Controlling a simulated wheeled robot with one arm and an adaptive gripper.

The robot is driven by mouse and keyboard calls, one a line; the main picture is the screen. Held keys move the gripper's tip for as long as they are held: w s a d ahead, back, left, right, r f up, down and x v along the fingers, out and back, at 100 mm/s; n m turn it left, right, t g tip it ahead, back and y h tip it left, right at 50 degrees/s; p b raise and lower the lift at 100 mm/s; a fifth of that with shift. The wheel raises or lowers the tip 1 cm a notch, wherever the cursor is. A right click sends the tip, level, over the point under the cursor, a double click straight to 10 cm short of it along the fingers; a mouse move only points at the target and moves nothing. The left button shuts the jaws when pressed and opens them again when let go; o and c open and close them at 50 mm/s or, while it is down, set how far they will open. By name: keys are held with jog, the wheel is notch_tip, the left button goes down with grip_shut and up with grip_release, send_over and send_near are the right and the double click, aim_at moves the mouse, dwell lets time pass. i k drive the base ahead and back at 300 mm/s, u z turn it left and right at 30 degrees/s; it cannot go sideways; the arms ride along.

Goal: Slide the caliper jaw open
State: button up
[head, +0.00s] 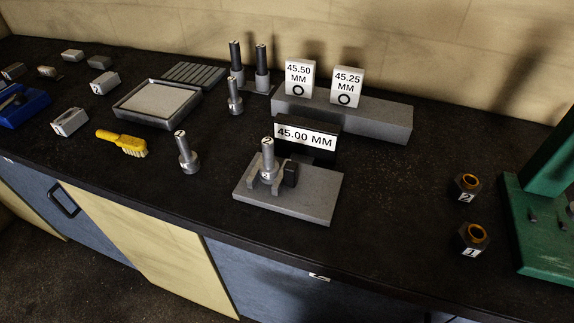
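A grey base plate (312,205) stands near the front middle of the worktop. On it is what looks like the caliper, with small grey jaws (254,185) around the lower part of an upright grey pin (267,155) marked 2. A black block (291,174) stands just right of the pin. I cannot tell whether the jaws touch the pin. A black display (318,151) behind it has a white label reading 45.00 MM. My gripper is not in view.
A grey bar (375,119) behind carries tags reading 45.50 MM and 45.25 MM. Two dark hex nuts (466,187) (471,240) and a green stand (540,215) are right. The worktop between display and nuts is clear.

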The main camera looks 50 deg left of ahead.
aim_at(288, 175)
jog(key=u, duration=2.1)
jog(key=k, duration=1.3)
jog(key=u, duration=0.5)
jog(key=i, duration=0.6)
jog(key=u, duration=0.45)
jog(key=i, duration=0.85)
jog(key=z, duration=0.3)
